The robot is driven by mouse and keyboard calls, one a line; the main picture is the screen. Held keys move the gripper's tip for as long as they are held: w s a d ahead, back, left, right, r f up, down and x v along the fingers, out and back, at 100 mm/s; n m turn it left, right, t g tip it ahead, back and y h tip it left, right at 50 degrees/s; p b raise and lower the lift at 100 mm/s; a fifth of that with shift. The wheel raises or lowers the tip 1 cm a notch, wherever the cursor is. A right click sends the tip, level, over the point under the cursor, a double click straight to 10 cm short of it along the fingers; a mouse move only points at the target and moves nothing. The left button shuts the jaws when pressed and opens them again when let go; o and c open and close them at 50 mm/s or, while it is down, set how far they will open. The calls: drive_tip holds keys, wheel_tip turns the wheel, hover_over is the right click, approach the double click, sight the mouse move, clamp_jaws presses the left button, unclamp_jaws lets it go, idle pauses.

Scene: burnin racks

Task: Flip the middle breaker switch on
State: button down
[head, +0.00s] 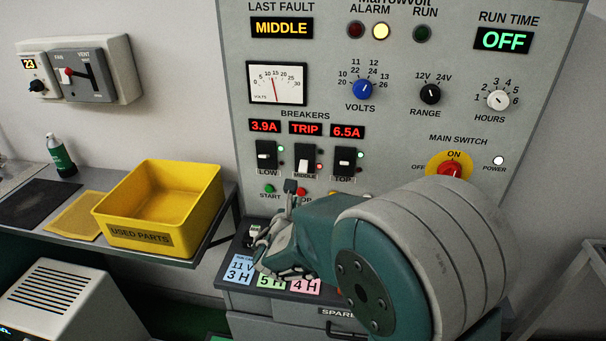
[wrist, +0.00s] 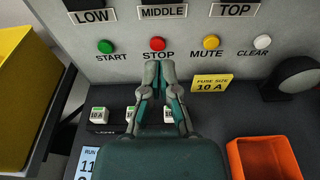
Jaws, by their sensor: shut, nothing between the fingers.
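The middle breaker switch (head: 305,163) is on the grey panel under the red TRIP display (head: 305,128). Its white part sits low and a red light shows beside it. The low breaker (head: 266,156) is on its left with a green light lit; the top breaker (head: 344,160) is on its right. My gripper (head: 290,187) is in front of the panel, just below the breaker row. In the wrist view my gripper (wrist: 158,68) is shut and empty, its tips near the red STOP button (wrist: 158,44).
The START (wrist: 106,46), MUTE (wrist: 211,42) and CLEAR (wrist: 262,41) buttons line the panel. Small fuse blocks (wrist: 99,115) stand on the dark ledge below, near an orange bin (wrist: 232,150). A yellow used-parts bin (head: 200,217) is at left. The LAST FAULT display (head: 281,28) reads MIDDLE.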

sight(302, 168)
drive_tip(key=x, duration=0.9)
drive_tip(key=shift+w+d+f, duration=0.1)
drive_tip(key=shift+w+f, duration=0.05)
drive_tip(key=shift+w, duration=0.35)
drive_tip(key=shift+s+r, duration=0.5)
drive_tip(key=shift+r, duration=0.4)
drive_tip(key=shift+s+r, duration=0.45)
drive_tip(key=shift+r, duration=0.45)
drive_tip(key=shift+s+a+r+g, duration=0.15)
drive_tip(key=shift+r+g, duration=0.1)
drive_tip(key=shift+g, duration=0.45)
drive_tip(key=shift+s+a+r+g, duration=0.15)
drive_tip(key=shift+r+g, duration=0.15)
drive_tip(key=shift+g, duration=0.4)
drive_tip(key=shift+s+r+g+y, duration=0.1)
drive_tip(key=shift+r+g+y, duration=0.25)
drive_tip(key=shift+g, duration=0.55)
drive_tip(key=shift+s+r+g+y, duration=0.1)
drive_tip(key=shift+r+g+y, duration=0.2)
drive_tip(key=shift+g, duration=0.6)
drive_tip(key=shift+r, duration=0.15)
drive_tip(key=shift+r, duration=0.7)
